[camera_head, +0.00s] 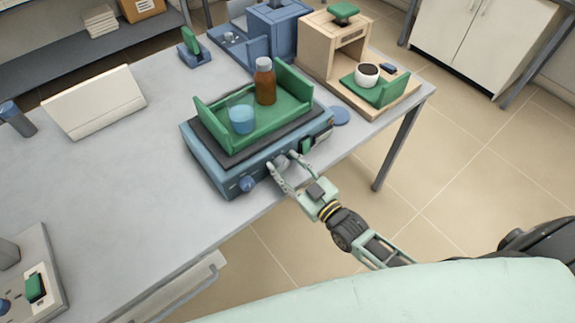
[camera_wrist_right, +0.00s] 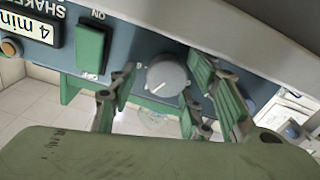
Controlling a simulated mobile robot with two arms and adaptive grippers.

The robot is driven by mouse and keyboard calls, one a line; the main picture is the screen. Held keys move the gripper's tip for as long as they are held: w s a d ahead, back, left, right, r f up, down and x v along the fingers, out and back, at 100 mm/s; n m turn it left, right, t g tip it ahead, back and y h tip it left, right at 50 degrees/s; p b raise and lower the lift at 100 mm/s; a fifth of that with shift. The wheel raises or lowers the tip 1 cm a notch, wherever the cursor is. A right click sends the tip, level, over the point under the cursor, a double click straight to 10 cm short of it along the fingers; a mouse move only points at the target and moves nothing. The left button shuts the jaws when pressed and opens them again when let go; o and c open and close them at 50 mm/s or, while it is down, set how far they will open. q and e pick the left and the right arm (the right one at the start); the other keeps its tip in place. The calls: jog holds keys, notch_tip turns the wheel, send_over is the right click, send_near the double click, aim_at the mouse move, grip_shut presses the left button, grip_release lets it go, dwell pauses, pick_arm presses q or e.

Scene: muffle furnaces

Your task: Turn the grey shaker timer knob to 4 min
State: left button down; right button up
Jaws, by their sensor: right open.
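The shaker (camera_head: 208,167) is a blue box at the table's front edge with a green tray on top. Its grey timer knob (camera_wrist_right: 167,76) shows in the right wrist view, with a white pointer line toward the lower left. The small display (camera_wrist_right: 32,27) on the same panel reads "4 min". My right gripper (camera_head: 286,166) is at the shaker's front panel. Its two green fingers are open, one on each side of the grey knob; I cannot tell whether they touch it. My left gripper is not in view.
A green ON/OFF switch (camera_wrist_right: 91,50) sits close beside the left finger in the wrist view. A blue knob (camera_head: 247,184) is on the same panel. A brown bottle (camera_head: 265,85) and a beaker (camera_head: 242,120) stand on the tray. The table's left part is mostly clear.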

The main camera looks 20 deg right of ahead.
jog(key=v, duration=1.2)
jog(key=s+d+f+m+g+h, duration=0.1)
jog(key=s+d+f+g+h, duration=0.15)
jog(key=f, duration=0.65)
jog(key=s+d+f+m+g+h, duration=0.1)
jog(key=s+f+g, duration=0.25)
jog(key=f, duration=0.65)
jog(key=s+d+f+m+g+h, duration=0.15)
jog(key=s+f, duration=0.25)
jog(key=f, duration=0.5)
jog(key=s+f+g, duration=0.4)
jog(key=s+f, duration=0.3)
jog(key=s, duration=0.4)
jog(key=s+a+f+g+h, duration=0.1)
jog(key=s+f+g, duration=0.3)
jog(key=s+f, duration=0.3)
jog(key=s+m, duration=0.1)
jog(key=s, duration=0.3)
jog(key=shift+s+f, duration=0.2)
jog(key=shift+f, duration=0.1)
jog(key=shift+a+g, duration=0.1)
jog(key=shift+g, duration=0.15)
